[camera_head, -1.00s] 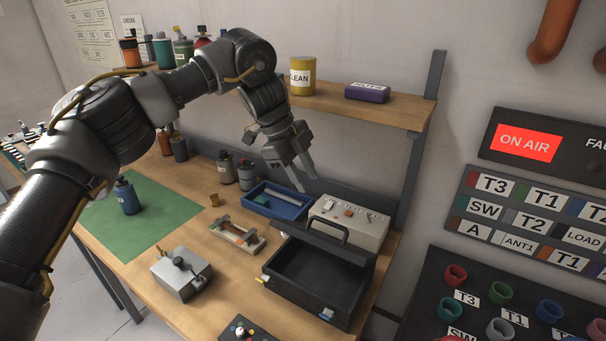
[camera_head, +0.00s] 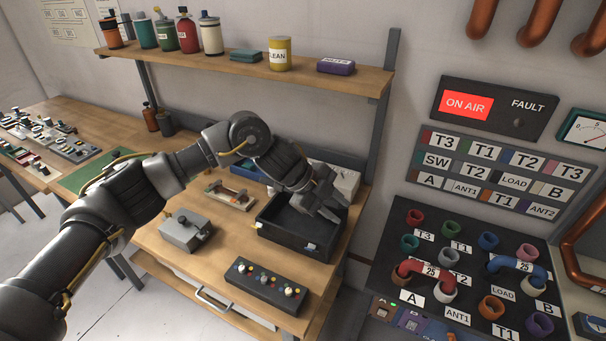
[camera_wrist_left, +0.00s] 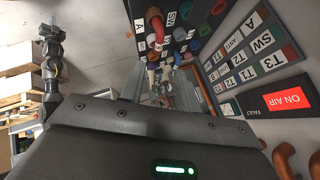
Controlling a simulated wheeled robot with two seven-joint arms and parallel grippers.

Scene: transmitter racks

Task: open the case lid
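The black case (camera_head: 285,237) stands on the workbench near its right end, with its dark interior showing from above. My left gripper (camera_head: 334,214) is over the right part of the case, fingers pointing down and a little apart, with nothing visible between them. The gripper and wrist hide the back of the case, so the lid and its handle cannot be made out now. I cannot tell whether the fingers touch the case. The left wrist view does not show the case clearly. My right gripper is not in the head view; an arm, likely mine, stands at left in the wrist view.
A grey box with a knob (camera_head: 186,231) and a black button panel (camera_head: 266,283) lie left and in front of the case. A patch panel (camera_head: 470,262) stands to the right.

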